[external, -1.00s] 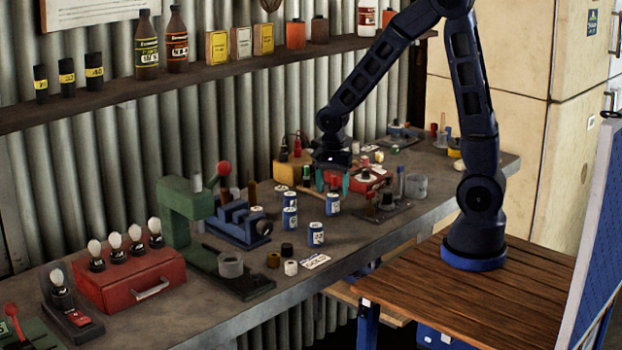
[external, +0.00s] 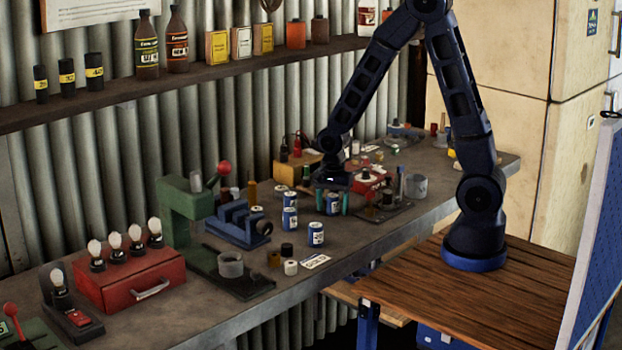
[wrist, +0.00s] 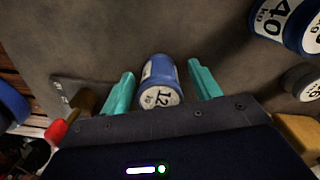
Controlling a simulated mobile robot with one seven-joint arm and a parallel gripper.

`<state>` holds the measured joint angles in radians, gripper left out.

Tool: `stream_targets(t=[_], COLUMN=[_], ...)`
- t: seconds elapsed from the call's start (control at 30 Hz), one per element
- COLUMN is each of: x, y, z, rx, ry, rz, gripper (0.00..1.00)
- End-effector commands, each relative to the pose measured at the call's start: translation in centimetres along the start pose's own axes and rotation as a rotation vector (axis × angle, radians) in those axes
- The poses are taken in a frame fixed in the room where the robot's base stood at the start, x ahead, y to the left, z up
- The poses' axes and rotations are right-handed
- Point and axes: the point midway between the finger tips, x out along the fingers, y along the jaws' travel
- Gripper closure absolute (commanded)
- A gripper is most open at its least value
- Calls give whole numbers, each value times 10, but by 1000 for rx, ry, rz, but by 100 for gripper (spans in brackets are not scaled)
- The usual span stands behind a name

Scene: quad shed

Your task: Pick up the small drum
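Several blue-and-white drums stand on the workbench. One drum, marked 12 (wrist: 160,82), sits between my gripper's teal fingers in the wrist view, with a gap on each side. In the external view this drum (external: 333,204) shows just under the wrist, between the fingertips. My gripper (external: 333,203) is open and low over the bench; it also shows in the wrist view (wrist: 162,84). A drum marked 40 (wrist: 286,20) is at the upper right of the wrist view and looks larger there.
Other blue drums (external: 316,234) stand left of my gripper on the workbench (external: 350,252). A blue vise (external: 238,224) is farther left. A red box (external: 370,186) and a dark stand with upright pieces (external: 384,210) are close on the right. A yellow-brown box (external: 292,172) is behind.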

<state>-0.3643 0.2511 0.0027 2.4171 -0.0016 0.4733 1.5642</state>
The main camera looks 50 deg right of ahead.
Motion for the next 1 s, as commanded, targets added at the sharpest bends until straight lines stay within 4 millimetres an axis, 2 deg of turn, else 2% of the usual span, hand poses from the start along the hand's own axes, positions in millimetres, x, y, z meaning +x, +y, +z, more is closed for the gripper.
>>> stream_targets(t=[0.03, 0.23, 0.5, 0.67, 0.87, 1.0], x=[0, 0, -1, -10, -40, -73], y=[0, 0, 0, -1, -1, -1], z=[0, 0, 0, 0, 0, 0], rx=[0, 0, 0, 0, 0, 0], ry=[0, 0, 0, 0, 0, 0], rz=[0, 0, 0, -3, -6, -6], gripper=[47, 86, 87, 87, 87, 87])
